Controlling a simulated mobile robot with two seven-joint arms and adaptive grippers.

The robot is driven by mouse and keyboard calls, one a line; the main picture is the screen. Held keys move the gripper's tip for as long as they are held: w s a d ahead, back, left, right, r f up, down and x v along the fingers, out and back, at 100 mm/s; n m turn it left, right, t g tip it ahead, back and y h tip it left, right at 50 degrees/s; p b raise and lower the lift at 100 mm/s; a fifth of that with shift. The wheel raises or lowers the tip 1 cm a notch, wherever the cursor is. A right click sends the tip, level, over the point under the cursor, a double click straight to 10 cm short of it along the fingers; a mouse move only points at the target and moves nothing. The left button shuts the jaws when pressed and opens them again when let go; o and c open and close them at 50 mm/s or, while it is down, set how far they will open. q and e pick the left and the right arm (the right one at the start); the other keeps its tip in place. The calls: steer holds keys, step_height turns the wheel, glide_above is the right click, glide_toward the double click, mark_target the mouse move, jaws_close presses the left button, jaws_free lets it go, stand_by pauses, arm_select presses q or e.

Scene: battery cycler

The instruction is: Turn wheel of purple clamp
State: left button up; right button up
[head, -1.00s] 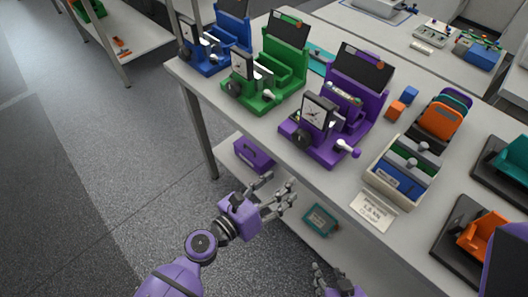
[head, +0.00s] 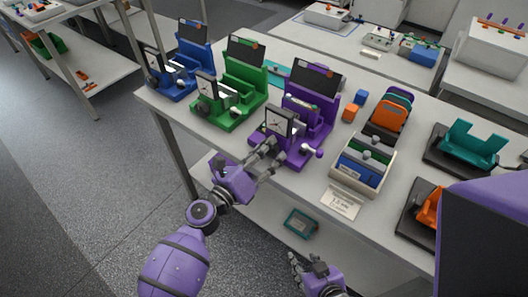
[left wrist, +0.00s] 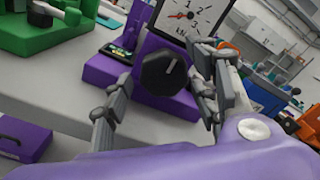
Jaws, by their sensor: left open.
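The purple clamp (head: 320,118) stands on the table, with a dial gauge (head: 279,123) on its front left. In the left wrist view the gauge (left wrist: 190,17) is cut by the top edge. Its black wheel (left wrist: 163,73) faces my left gripper (left wrist: 160,106). The fingers of that gripper are open, one on each side of the wheel; contact cannot be told. In the head view this gripper (head: 264,160) is at the clamp's front, and its fingers hide the wheel. My right gripper (head: 309,265) is low, in front of the table, and empty-looking.
A green clamp (head: 243,88) and a blue clamp (head: 187,62) stand to the left of the purple one. A box of cells (head: 362,163), an orange cube (head: 350,113) and a label card (head: 341,201) are to its right. A purple box (left wrist: 22,138) is below the table edge.

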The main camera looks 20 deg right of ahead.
arm_select(q)
steer(key=shift+c, duration=0.2)
steer(key=c, duration=1)
steer(key=shift+c, duration=0.2)
